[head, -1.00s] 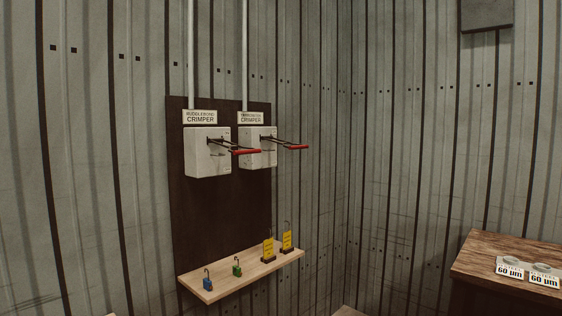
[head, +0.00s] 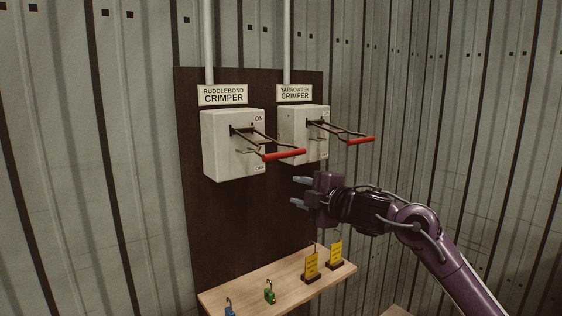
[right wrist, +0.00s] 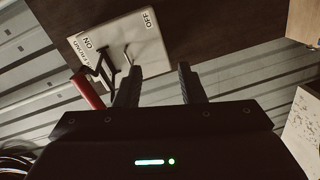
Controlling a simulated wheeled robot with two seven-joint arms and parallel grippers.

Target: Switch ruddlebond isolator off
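The ruddlebond isolator (head: 222,150) is the left grey box on the dark wall board, under a "RUDDLEBOND CRIMPER" sign (head: 223,95). ON is marked at its top and OFF at its bottom. Its forked lever sticks out from the front and ends in a red handle (head: 284,155). My right gripper (head: 299,192) is open and empty, below the red handle and apart from it. In the right wrist view, an isolator box with ON and OFF marks (right wrist: 125,40) and a red handle (right wrist: 88,90) lie beyond the open fingers (right wrist: 158,84). My left gripper is out of view.
A similar yarrowtek isolator (head: 291,140) with its own red handle (head: 360,141) stands close on the right. Below, a wooden shelf (head: 240,300) carries a blue padlock (head: 230,312), a green padlock (head: 269,296) and two yellow tags (head: 311,264).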

